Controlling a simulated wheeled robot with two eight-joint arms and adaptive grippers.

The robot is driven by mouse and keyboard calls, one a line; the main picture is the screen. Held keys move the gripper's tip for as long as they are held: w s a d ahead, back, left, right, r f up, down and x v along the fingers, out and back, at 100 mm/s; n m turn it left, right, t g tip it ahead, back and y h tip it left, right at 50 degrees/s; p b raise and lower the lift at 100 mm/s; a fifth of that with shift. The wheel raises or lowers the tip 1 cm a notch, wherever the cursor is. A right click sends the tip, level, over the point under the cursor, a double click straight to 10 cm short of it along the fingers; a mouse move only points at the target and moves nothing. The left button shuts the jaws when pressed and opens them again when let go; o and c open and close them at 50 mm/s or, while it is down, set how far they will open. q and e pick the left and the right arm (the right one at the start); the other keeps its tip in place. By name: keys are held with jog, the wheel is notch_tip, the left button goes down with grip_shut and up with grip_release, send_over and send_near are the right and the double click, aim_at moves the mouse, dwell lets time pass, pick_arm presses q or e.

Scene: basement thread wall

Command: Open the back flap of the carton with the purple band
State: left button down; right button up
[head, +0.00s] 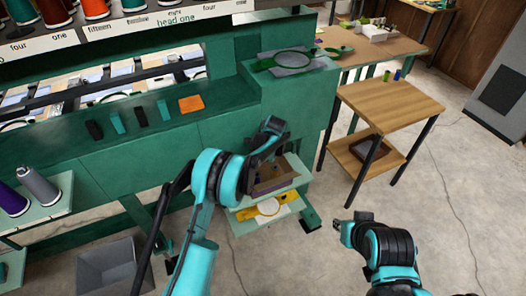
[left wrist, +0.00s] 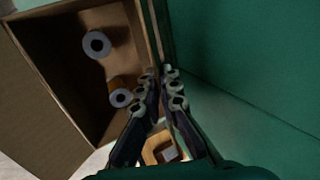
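In the left wrist view the open brown carton (left wrist: 45,80) holds two rolls, a whitish one (left wrist: 97,43) and one with an orange side (left wrist: 121,97). A thin brown strip along its far edge runs beside the green wall. My left gripper (left wrist: 159,76) has its fingertips close together at this strip; whether they grip it is unclear. In the head view my left wrist hides that gripper. My right gripper (head: 346,229) is over the floor, away from the carton.
The green machine wall (left wrist: 250,60) is close beside my left fingers. A lower shelf with a yellow item (head: 268,207) is under the carton. A wooden side table (head: 395,105) stands at right, a grey bin (head: 112,265) at lower left.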

pick_arm(q)
jog(key=shift+w+a+r+g, duration=0.1)
jog(key=shift+w+a+g, duration=0.1)
jog(key=shift+g, duration=0.2)
jog(key=c, duration=1.8)
grip_release()
jog(key=shift+o, duration=0.2)
jog(key=v, duration=1.2)
jog(key=shift+w+a, duration=0.1)
jog(key=shift+a, duration=0.1)
